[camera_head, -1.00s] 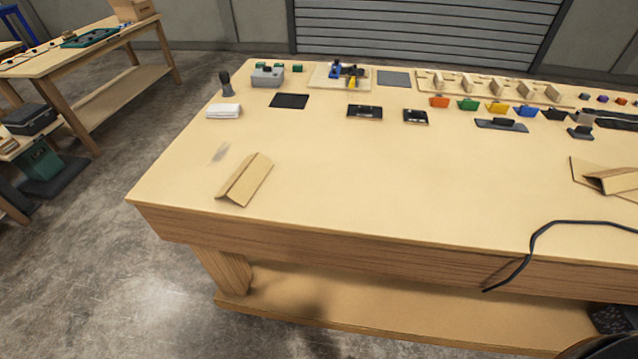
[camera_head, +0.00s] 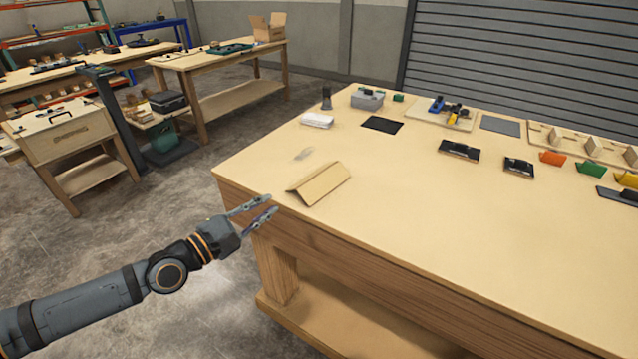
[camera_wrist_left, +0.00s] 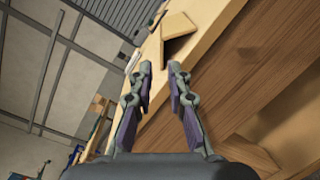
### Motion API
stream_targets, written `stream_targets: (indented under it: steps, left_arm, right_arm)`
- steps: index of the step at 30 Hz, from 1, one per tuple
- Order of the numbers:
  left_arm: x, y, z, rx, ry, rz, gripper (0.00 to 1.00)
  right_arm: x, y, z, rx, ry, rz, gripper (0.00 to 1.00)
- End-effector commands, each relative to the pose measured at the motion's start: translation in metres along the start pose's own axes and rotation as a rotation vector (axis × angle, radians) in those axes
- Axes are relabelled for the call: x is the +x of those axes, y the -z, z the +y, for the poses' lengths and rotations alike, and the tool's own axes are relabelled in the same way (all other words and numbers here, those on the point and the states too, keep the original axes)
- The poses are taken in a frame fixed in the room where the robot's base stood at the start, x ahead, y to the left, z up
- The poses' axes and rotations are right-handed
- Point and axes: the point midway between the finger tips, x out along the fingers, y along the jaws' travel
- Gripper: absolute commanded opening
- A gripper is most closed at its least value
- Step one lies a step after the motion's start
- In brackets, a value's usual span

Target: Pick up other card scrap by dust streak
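The folded card scrap (camera_head: 320,184) lies tent-like near the left front corner of the workbench. The grey dust streak (camera_head: 304,153) is on the bench top just behind it. My left gripper (camera_head: 262,206) is open and empty, off the bench's left front edge and to the left of the card scrap. In the left wrist view the card scrap (camera_wrist_left: 179,27) shows ahead, beyond the open fingertips (camera_wrist_left: 161,68). My right gripper is in neither current view.
The workbench (camera_head: 400,215) has clear top around the scrap. A white cloth (camera_head: 317,120), a black mat (camera_head: 382,125) and a grey box (camera_head: 367,98) sit farther back. The bench's front edge is close to my left gripper. Other benches stand at the left.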

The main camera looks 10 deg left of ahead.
Motion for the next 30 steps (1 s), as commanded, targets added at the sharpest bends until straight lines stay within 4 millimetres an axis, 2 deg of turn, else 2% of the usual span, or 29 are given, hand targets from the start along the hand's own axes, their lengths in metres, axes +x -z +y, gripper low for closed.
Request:
stream_targets:
  steps: [8, 24, 30]
  left_arm:
    - [0.007, 0.003, 0.006, -0.001, -0.016, 0.007, 0.17]
    - [0.05, 0.0, 0.002, 0.002, -0.005, 0.001, 0.17]
    - [0.053, 0.0, 0.0, 0.002, 0.0, 0.001, 0.17]
  right_arm:
    - [-0.005, 0.0, 0.0, 0.0, 0.0, -0.001, 0.8]
    - [-0.01, 0.0, -0.004, 0.002, 0.006, -0.001, 0.8]
    - [-0.009, 0.0, -0.004, 0.002, 0.006, -0.001, 0.8]
